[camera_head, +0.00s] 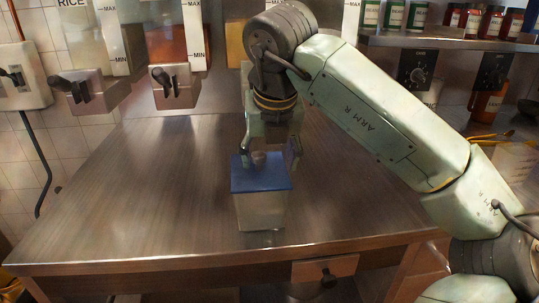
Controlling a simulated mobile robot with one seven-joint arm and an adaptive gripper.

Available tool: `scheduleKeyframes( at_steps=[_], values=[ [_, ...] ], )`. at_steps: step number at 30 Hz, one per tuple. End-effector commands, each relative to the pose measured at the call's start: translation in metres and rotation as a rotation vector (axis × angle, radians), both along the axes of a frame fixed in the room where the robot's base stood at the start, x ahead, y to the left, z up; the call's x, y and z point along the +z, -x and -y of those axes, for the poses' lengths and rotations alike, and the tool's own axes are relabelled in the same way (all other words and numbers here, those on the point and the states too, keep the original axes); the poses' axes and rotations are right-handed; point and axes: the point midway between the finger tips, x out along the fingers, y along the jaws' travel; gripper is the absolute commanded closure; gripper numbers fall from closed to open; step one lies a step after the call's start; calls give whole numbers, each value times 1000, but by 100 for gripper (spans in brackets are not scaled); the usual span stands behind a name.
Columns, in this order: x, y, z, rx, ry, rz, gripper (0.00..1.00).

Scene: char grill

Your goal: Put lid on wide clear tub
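A clear tub (259,212) stands upright on the metal table near its front edge, in the middle of the view. A flat blue lid (260,183) lies over the tub's mouth, and its front edge meets the tub's rim with no clear gap. A small greyish shape, perhaps a knob (260,158), shows above the lid's middle. My gripper (270,157) points down over the back of the lid. Its two fingers are spread apart, one near each side of the lid, with no firm grip visible. The lid's back edge is partly hidden by the gripper.
The metal table (130,200) is clear to the left and right of the tub. Dispensers with levers (173,84) hang above its back left. A shelf with spice jars (418,17) is at the upper right. A drawer (325,269) sits under the front edge.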

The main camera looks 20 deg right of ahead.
Motion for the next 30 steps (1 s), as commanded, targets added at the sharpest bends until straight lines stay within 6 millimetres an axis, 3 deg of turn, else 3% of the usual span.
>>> scheduleKeyframes(
  at_steps=[7, 17, 30],
  values=[
    [0, 0, 0, 0, 0, 0, 21],
    [2, 1, 0, 0, 0, 0, 21],
    [60, 24, -6, -1, 1, 1, 21]
  ],
)
